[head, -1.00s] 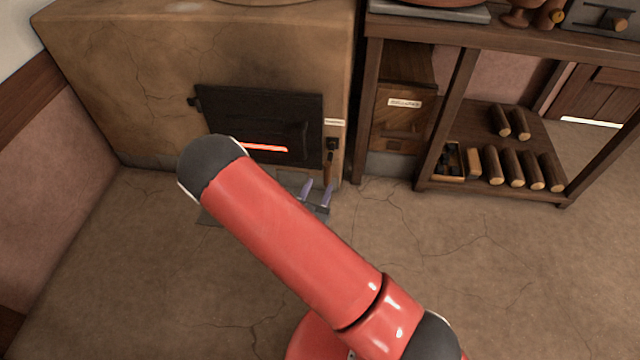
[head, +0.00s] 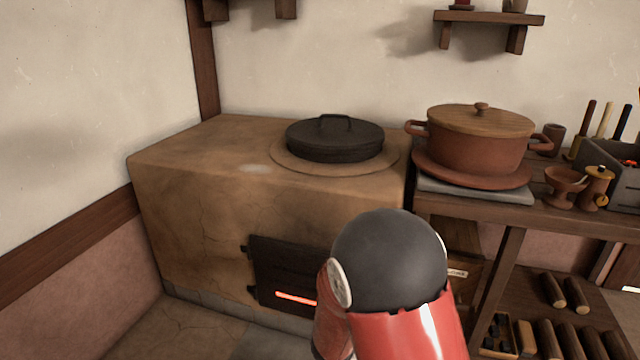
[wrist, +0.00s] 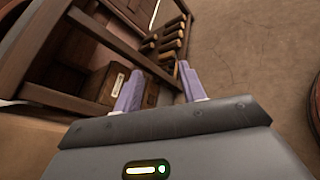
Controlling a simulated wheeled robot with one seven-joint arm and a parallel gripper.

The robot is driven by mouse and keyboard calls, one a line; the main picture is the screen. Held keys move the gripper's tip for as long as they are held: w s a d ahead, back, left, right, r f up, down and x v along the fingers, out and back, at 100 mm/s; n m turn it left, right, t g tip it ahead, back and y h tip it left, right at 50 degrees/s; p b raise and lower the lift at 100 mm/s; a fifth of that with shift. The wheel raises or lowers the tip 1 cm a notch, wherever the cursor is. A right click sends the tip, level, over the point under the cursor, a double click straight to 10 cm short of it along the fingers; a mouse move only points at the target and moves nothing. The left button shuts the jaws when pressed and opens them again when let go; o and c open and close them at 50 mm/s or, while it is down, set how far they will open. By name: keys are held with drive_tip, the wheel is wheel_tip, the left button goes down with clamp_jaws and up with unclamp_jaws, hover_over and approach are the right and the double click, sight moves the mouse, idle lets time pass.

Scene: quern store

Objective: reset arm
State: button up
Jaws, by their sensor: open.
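My gripper (wrist: 160,92) shows in the wrist view with its two pale purple fingers apart and nothing between them. Beyond it are the wooden shelf unit and the floor, and it touches nothing that I can see. In the head view my red arm with its dark rounded joint stands at the bottom centre, in front of the stove (head: 190,210). The gripper itself does not show in the head view.
The stove carries a black lidded pan (head: 335,142), and its dark door (head: 275,265) has a glowing slot. A lidded clay pot (head: 480,140) stands on the wooden bench at right, with logs (head: 560,290) below. Open floor (wrist: 245,60) shows in the wrist view.

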drive_tip(key=s+d+r+m+g+y+p, duration=0.1)
drive_tip(key=s+r+m+g+y+p, duration=0.15)
drive_tip(key=s+r+m+y, duration=0.5)
drive_tip(key=s+a+r+m+t+y+p, duration=0.1)
drive_tip(key=s+a+r+m+t+y, duration=0.1)
drive_tip(key=r, duration=0.4)
drive_tip(key=s+a+r+m+t+y+p, duration=0.1)
drive_tip(key=s+a+r+m+t+y, duration=0.2)
drive_tip(key=r, duration=0.4)
drive_tip(key=s+a+m+y, duration=0.1)
drive_tip(key=s+a+m, duration=0.1)
drive_tip(key=shift+s+r+y+p, duration=0.3)
drive_tip(key=shift+s+y+p, duration=0.05)
drive_tip(key=shift+s, duration=0.05)
drive_tip(key=shift+d, duration=0.15)
